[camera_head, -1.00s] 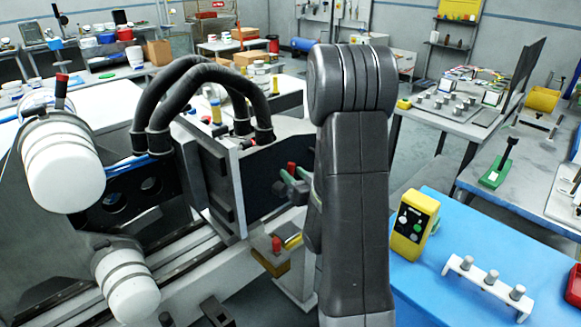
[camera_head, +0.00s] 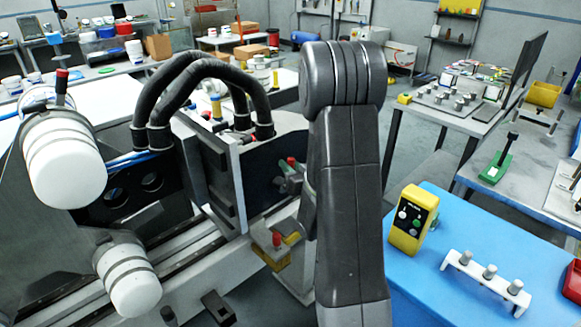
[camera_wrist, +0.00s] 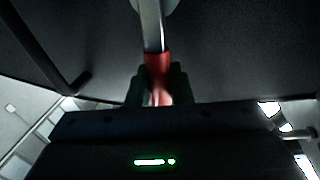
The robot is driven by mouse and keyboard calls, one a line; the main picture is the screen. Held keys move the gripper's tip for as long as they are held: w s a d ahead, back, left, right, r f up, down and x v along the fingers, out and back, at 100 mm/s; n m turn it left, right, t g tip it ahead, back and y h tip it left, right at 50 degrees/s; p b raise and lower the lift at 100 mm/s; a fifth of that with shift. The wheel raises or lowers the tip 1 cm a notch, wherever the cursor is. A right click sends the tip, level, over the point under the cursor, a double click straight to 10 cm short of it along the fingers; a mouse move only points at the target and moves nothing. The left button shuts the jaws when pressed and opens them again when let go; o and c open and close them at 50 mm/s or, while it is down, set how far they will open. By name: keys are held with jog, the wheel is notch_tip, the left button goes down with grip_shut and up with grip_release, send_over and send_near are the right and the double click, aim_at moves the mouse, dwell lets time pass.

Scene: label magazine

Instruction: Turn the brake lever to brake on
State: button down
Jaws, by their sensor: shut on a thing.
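In the wrist view, the brake lever has a red grip (camera_wrist: 157,66) and a bare metal shaft (camera_wrist: 151,25) running up to a pale round part at the top edge. My gripper (camera_wrist: 158,88) has its dark fingers on both sides of the red grip and is shut on it. The shaft lies almost upright in this picture, in front of a dark panel. In the head view, a red tip (camera_head: 291,161) shows beside the dark panel, just left of my arm. My arm hides most of the gripper there.
The machine's dark door plate (camera_head: 207,180) with thick black hoses (camera_head: 190,75) stands left of my arm. A red knob (camera_head: 276,240) on a yellow block is below. A blue table (camera_head: 435,285) with a yellow control box (camera_head: 411,219) is at right.

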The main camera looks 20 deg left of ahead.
jog(key=shift+s+a+f+n+b, duration=0.2)
jog(key=shift+s+n+b, duration=0.35)
jog(key=shift+b, duration=1.6)
jog(key=shift+s+a+r+n+b, duration=0.1)
jog(key=shift+s+r+n+b, duration=0.1)
jog(key=shift+n+b, duration=0.65)
jog(key=c, duration=1.3)
grip_release()
jog(key=shift+r, duration=0.1)
jog(key=shift+c, duration=0.2)
jog(key=b+v, duration=0.2)
jog(key=v, duration=1.1)
jog(key=shift+s+d+f+b, duration=0.2)
jog(key=shift+d+f+b, duration=0.1)
jog(key=shift+d+b, duration=0.05)
